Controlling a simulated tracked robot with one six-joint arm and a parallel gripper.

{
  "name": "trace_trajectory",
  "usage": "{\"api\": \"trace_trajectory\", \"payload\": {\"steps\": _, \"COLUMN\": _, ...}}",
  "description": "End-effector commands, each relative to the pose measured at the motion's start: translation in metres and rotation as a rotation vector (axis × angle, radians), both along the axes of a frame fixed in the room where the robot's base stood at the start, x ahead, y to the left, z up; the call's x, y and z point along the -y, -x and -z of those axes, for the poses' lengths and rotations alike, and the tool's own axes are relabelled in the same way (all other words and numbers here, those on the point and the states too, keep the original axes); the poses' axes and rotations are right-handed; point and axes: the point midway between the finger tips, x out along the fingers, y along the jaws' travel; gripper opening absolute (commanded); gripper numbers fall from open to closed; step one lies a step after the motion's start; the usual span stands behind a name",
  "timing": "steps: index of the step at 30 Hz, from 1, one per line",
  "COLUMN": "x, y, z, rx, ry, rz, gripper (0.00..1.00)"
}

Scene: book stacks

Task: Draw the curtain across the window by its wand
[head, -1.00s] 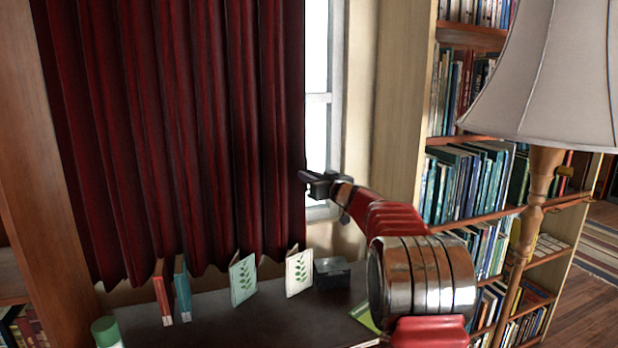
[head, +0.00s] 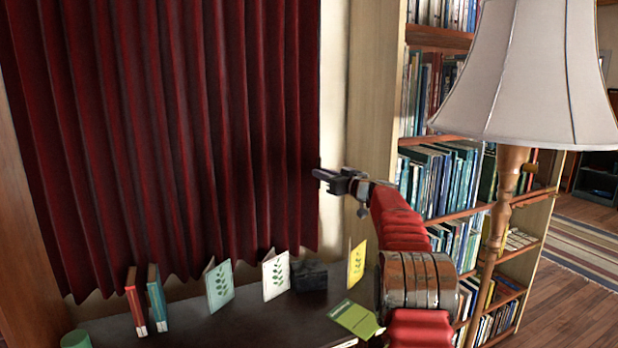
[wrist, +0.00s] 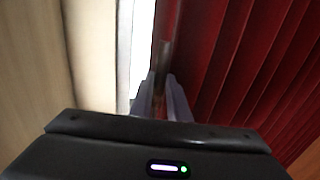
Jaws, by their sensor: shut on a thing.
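The dark red curtain (head: 180,140) hangs in folds and covers the window in the head view. In the wrist view the curtain (wrist: 235,60) fills the right side, and a narrow bright strip of window (wrist: 142,50) shows to its left. My gripper (head: 320,174) is at the curtain's right edge. The thin wand (wrist: 163,75) stands upright between my two fingers in the wrist view, and my gripper is shut on it. The wand cannot be made out in the head view.
A dark desk (head: 230,318) below holds several cards, two upright books (head: 147,298) and a dark box (head: 309,276). A floor lamp (head: 530,80) stands close on the right before a bookcase (head: 440,170). My arm passes between desk and lamp.

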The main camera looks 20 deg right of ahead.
Motion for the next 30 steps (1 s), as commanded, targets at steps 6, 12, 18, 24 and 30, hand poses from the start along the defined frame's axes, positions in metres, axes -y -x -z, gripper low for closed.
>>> {"api": "trace_trajectory", "payload": {"steps": 6, "x": 0.031, "y": 0.0, "z": 0.0, "rx": 0.002, "ry": 0.002, "rz": 0.002, "gripper": 0.0}}
{"api": "trace_trajectory", "payload": {"steps": 12, "x": 0.05, "y": 0.0, "z": -0.001, "rx": 0.002, "ry": 0.001, "rz": 0.001, "gripper": 0.0}}
{"api": "trace_trajectory", "payload": {"steps": 18, "x": 0.061, "y": 0.0, "z": -0.001, "rx": 0.003, "ry": -0.001, "rz": 0.0, "gripper": 0.0}}
{"api": "trace_trajectory", "payload": {"steps": 24, "x": 0.063, "y": 0.0, "z": -0.001, "rx": 0.002, "ry": 0.001, "rz": 0.0, "gripper": 0.0}}
{"api": "trace_trajectory", "payload": {"steps": 30, "x": 0.063, "y": 0.0, "z": -0.001, "rx": 0.002, "ry": 0.001, "rz": -0.001, "gripper": 0.0}}
